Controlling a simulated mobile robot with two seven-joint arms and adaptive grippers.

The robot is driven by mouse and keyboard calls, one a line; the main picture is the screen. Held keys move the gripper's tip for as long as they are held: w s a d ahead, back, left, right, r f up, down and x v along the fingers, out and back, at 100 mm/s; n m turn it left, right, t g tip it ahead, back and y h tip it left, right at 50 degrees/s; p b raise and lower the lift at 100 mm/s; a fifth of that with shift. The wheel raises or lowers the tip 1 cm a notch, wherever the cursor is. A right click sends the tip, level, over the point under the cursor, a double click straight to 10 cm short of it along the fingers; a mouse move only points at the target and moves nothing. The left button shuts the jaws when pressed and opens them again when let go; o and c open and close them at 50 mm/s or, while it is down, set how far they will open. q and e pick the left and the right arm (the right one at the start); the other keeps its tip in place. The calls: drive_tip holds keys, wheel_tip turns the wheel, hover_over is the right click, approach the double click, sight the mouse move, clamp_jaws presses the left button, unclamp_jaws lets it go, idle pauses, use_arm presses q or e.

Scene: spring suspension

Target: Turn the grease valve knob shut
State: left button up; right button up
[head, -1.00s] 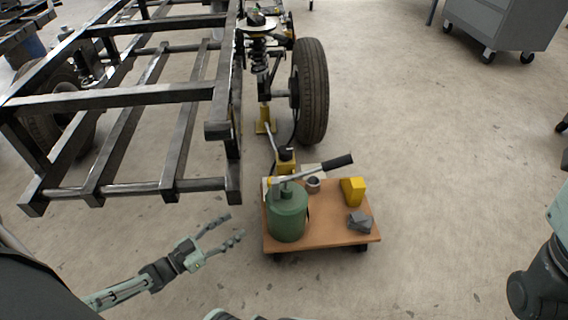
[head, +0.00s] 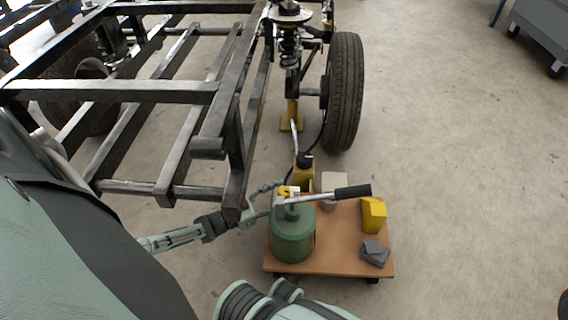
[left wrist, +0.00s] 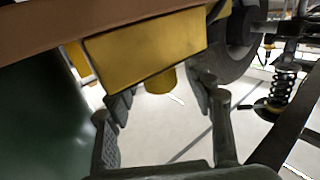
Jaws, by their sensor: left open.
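The green grease pump (head: 293,235) stands on a small wooden cart, its long black-gripped handle (head: 351,192) pointing right. A small yellow part (head: 287,191) shows at its top; I cannot tell for sure that this is the valve knob. My left gripper (head: 268,198) is open at the pump's upper left. In the left wrist view, which looks upside down, a yellow block (left wrist: 147,46) has a short round yellow stub (left wrist: 160,81), seen between the open fingers (left wrist: 163,98) and apparently beyond them. No contact shows. My right gripper is out of view.
The cart (head: 325,262) also carries a yellow wedge (head: 373,215) and a grey block (head: 375,253). A yellow box (head: 303,174) with a black top is behind the pump. The dark chassis frame (head: 236,175) is close to my left gripper.

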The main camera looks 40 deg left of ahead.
use_arm(q)
drive_tip(key=shift+w+d, duration=0.2)
drive_tip(key=shift+w, duration=0.25)
drive_tip(key=shift+c, duration=0.5)
drive_tip(key=c, duration=1.1)
drive_tip(key=shift+d+r+n+t+y+p, duration=0.2)
drive_tip(key=shift+n+t+y+p, duration=0.2)
drive_tip(key=shift+n+y+p, duration=0.4)
drive_tip(key=shift+a+f+n+t+y+p, duration=0.15)
drive_tip(key=shift+n+y, duration=0.2)
drive_tip(key=shift+y, duration=0.4)
drive_tip(key=shift+a+f+n+t+y+p, duration=0.15)
drive_tip(key=shift+n+y, duration=0.2)
drive_tip(key=shift+y, duration=0.4)
drive_tip(key=shift+d+r, duration=0.1)
